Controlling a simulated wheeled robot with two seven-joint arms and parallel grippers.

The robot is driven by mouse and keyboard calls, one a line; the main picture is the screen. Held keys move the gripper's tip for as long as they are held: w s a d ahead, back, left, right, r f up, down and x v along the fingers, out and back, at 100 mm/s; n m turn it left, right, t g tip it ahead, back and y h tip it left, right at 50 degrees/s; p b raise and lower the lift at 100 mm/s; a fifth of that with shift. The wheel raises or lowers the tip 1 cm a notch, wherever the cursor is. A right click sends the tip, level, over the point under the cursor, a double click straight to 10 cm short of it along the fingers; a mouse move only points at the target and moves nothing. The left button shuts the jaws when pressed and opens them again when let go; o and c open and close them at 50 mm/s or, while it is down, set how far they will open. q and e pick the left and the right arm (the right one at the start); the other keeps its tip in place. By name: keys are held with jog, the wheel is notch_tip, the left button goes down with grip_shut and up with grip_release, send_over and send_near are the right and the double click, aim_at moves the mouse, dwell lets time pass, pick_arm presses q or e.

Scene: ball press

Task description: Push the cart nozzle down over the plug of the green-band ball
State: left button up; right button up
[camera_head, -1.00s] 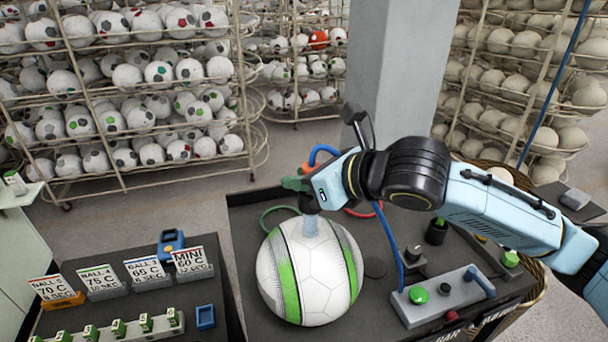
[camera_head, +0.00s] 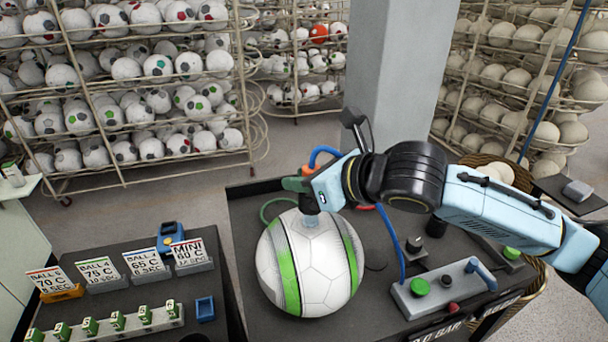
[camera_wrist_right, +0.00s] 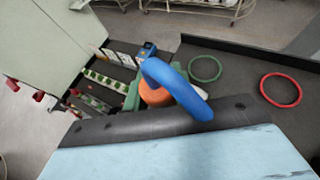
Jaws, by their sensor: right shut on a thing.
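The green-band ball (camera_head: 322,270), white with green stripes, sits on the dark cart top (camera_head: 240,215). My right gripper (camera_head: 312,194) is above the top of the ball, shut on the cart nozzle (camera_head: 310,204), which points down. A short pale blue piece (camera_head: 311,220) shows between the dark nozzle and the ball top; I cannot tell whether it is nozzle tip or plug. In the right wrist view, an orange part (camera_wrist_right: 155,95) and a blue hose (camera_wrist_right: 178,88) show at the gripper; the plug and ball are hidden there. My left gripper is not in view.
A control box (camera_head: 440,290) with green and red buttons stands right of the ball. A green ring (camera_wrist_right: 205,68) and a red ring (camera_wrist_right: 281,90) lie on the cart. Temperature cards (camera_head: 140,263) stand on the left table. Ball racks (camera_head: 125,95) fill the back.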

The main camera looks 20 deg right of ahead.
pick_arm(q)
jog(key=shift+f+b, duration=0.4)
pick_arm(e)
jog(key=shift+f, duration=0.9)
jog(key=o, duration=1.1)
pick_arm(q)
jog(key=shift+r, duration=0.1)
pick_arm(e)
jog(key=shift+r, duration=0.1)
